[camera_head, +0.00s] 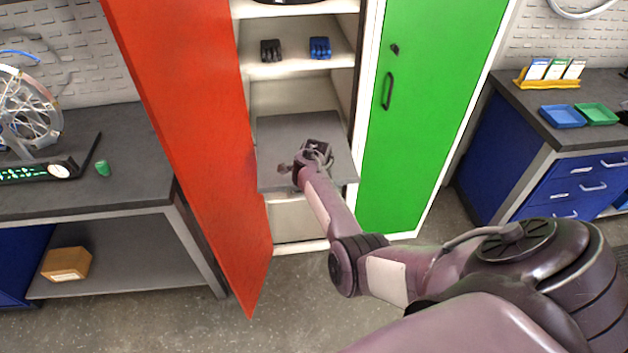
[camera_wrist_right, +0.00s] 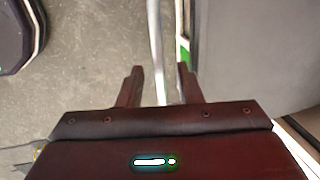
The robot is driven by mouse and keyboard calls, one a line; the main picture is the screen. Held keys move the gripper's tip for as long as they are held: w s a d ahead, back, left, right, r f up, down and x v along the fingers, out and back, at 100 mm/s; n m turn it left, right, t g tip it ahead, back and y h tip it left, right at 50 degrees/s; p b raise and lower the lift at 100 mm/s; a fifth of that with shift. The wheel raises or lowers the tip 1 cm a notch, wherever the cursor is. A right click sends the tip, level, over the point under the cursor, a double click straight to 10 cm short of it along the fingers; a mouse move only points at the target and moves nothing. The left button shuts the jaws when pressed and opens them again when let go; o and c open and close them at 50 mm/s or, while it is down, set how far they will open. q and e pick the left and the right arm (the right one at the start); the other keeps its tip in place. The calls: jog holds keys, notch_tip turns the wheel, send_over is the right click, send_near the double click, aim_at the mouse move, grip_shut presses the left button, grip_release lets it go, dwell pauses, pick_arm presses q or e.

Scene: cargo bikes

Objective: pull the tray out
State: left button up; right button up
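The grey tray (camera_head: 279,135) sits in the tall cabinet between the open red door and the green door, its front edge out past the shelf opening. My right gripper (camera_head: 306,158) is over its front part, and the wrist hides some of it. In the right wrist view, my right gripper (camera_wrist_right: 161,85) has its two fingers apart. A thin pale bar (camera_wrist_right: 156,45) runs between them with gaps on both sides; I cannot tell whether it is the tray's handle or edge. The tray's grey surface (camera_wrist_right: 255,55) fills the right side there. My left gripper is not in view.
The red door (camera_head: 185,110) stands open at left; the green door (camera_head: 425,110) is at right. Workbenches flank the cabinet. The floor (camera_head: 295,300) in front is clear.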

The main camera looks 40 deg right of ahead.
jog(key=shift+r, duration=0.1)
notch_tip(320, 180, up, 7)
jog(key=s, duration=0.1)
jog(key=shift+s+a+r+p, duration=0.2)
jog(key=shift+a+p, duration=0.15)
jog(key=shift+a, duration=0.05)
dwell(0.4)
